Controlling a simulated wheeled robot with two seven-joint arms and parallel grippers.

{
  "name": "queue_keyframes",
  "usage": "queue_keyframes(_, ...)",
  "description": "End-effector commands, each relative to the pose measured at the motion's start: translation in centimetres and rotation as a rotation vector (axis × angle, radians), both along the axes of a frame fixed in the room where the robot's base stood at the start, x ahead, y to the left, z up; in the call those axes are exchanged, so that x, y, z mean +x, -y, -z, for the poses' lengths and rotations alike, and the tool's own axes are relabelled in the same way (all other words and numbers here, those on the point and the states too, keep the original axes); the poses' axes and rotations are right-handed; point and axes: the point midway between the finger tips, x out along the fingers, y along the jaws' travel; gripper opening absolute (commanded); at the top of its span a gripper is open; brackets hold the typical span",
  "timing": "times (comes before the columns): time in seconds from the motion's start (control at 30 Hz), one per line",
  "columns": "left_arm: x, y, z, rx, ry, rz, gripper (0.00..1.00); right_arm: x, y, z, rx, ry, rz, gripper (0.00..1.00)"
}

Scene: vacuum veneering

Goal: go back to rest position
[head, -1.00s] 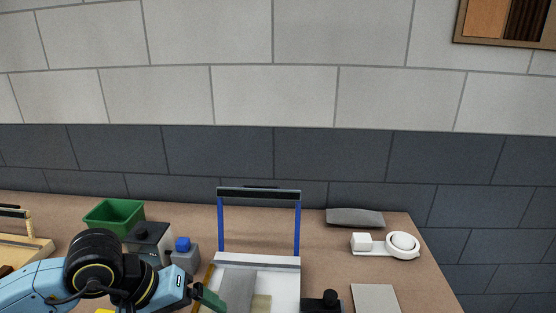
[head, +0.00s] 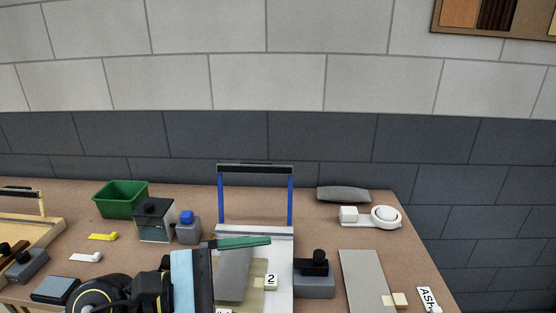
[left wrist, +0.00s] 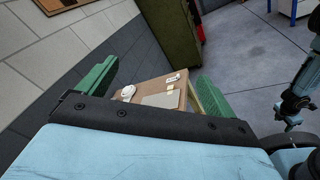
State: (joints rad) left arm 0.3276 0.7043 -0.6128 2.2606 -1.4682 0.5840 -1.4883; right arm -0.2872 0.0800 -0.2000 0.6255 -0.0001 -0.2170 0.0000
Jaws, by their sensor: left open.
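My left gripper (head: 243,243) reaches in from the bottom of the head view, one green finger showing above the white bed of the blue-posted frame (head: 255,169). In the left wrist view the left gripper (left wrist: 157,75) has its two green fingers wide apart with nothing between them. The grey sheet (head: 232,282) lies on the bed, partly hidden by my arm, with a tag marked 2 (head: 271,281) beside it.
A green bin (head: 120,200), a dark-lidded clear container (head: 155,222) and a blue-capped bottle (head: 188,228) stand left of the frame. A black-knobbed grey block (head: 315,283), a grey panel (head: 364,280) and a white round device (head: 385,217) sit to the right. The tabletop (head: 410,253) is bare near the right edge.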

Motion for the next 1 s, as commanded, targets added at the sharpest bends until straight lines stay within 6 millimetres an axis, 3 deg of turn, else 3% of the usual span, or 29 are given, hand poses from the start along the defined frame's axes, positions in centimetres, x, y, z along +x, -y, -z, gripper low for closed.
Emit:
queue_keyframes(0.1,1.1,-0.8,-4.1,-0.402,-0.335,-0.107,0.92,-1.8,0.1,0.1,-0.002,-0.027,0.000,0.55)
queue_keyframes(0.17,2.3,-2.3,-5.4,-0.600,-0.511,-0.158,0.92,-2.1,0.1,0.1,-0.003,-0.032,0.000,0.55)
queue_keyframes(0.27,4.5,-5.6,-6.0,-0.931,-0.806,-0.245,0.92,-2.1,0.1,0.1,-0.003,-0.033,0.000,0.55)
queue_keyframes(0.33,5.9,-8.3,-5.1,-1.163,-1.013,-0.307,0.92,-2.1,0.1,0.1,-0.003,-0.032,0.000,0.55)
queue_keyframes(0.43,7.3,-12.3,-2.0,-1.500,-1.295,-0.399,0.92,-1.9,0.1,0.1,-0.002,-0.030,0.000,0.55)
queue_keyframes(0.5,7.6,-14.9,1.2,-1.741,-1.482,-0.470,0.92,-1.7,0.1,0.1,-0.003,-0.027,0.000,0.55)
queue_keyframes(0.67,5.0,-19.2,10.5,-2.310,-1.834,-0.673,0.92,-1.2,0.1,0.1,-0.002,-0.020,0.000,0.55)
queue_keyframes(0.7,3.8,-19.7,12.8,2.385,1.849,0.712,0.92,-1.2,0.1,0.1,-0.002,-0.020,0.000,0.55)
queue_keyframes(0.8,0.2,-20.4,17.6,2.169,1.571,0.695,0.92,-1.2,0.1,0.1,-0.002,-0.019,0.000,0.55)
queue_keyframes(1.0,-7.1,-19.9,23.4,1.855,1.153,0.687,0.92,-1.2,0.1,0.1,-0.002,-0.019,0.000,0.55)
